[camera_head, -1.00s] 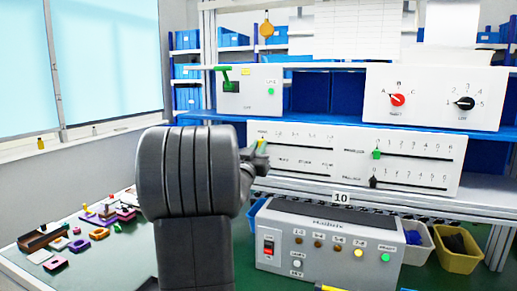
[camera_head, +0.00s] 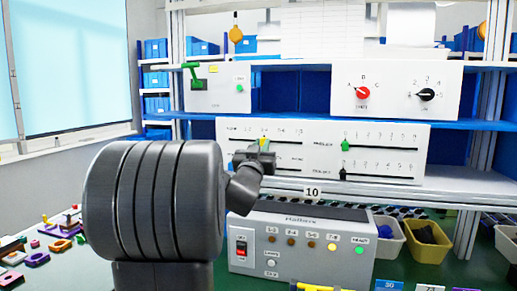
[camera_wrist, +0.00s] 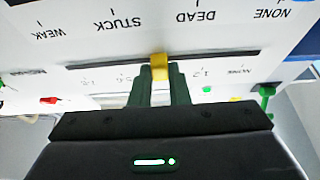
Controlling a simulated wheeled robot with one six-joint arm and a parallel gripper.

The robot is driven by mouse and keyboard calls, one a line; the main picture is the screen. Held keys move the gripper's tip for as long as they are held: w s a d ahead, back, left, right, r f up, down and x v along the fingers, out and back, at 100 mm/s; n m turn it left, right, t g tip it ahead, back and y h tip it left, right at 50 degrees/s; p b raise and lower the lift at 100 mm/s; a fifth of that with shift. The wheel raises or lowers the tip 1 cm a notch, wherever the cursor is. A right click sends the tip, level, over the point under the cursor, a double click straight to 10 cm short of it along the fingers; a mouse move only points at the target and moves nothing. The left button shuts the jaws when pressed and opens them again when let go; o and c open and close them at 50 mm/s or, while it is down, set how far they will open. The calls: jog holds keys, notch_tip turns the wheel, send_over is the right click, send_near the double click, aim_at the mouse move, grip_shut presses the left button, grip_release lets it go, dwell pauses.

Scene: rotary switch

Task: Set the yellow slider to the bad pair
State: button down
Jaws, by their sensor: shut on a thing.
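The yellow slider (camera_head: 264,142) sits in the upper left slot of the white slider panel (camera_head: 225,158). In the wrist view, which is upside down, the slider (camera_wrist: 159,66) stands between the 1-2 and 5-6 labels; the label there is hidden. My gripper (camera_head: 260,150) is shut on the slider, its dark fingers (camera_wrist: 160,90) on either side of it. On the grey box (camera_head: 300,225) below, the 7-8 lamp (camera_head: 332,247) glows yellow and the READY lamp (camera_head: 360,250) green. The other pair lamps look dull brown.
A green slider (camera_head: 346,145) and a black slider (camera_head: 342,174) are on the panel's right half. A green lever (camera_head: 193,74), a red knob (camera_head: 362,93) and a black knob (camera_head: 427,95) are on the shelf above. Bins (camera_head: 428,240) stand right of the box.

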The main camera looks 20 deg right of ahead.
jog(key=c, duration=1.4)
grip_release()
jog(key=shift+o, duration=0.2)
jog(key=b+v, duration=0.1)
jog(key=v, duration=1.2)
jog(key=shift+s+a+b, duration=0.25)
jog(key=shift+s+b, duration=0.05)
jog(key=shift+b, duration=0.05)
jog(key=shift+f, duration=0.15)
jog(key=p+x, duration=0.1)
jog(key=x, duration=1.3)
jog(key=shift+p, duration=0.4)
jog(key=shift+w+a, duration=0.2)
jog(key=shift+a, duration=0.25)
jog(key=shift+a, duration=0.1)
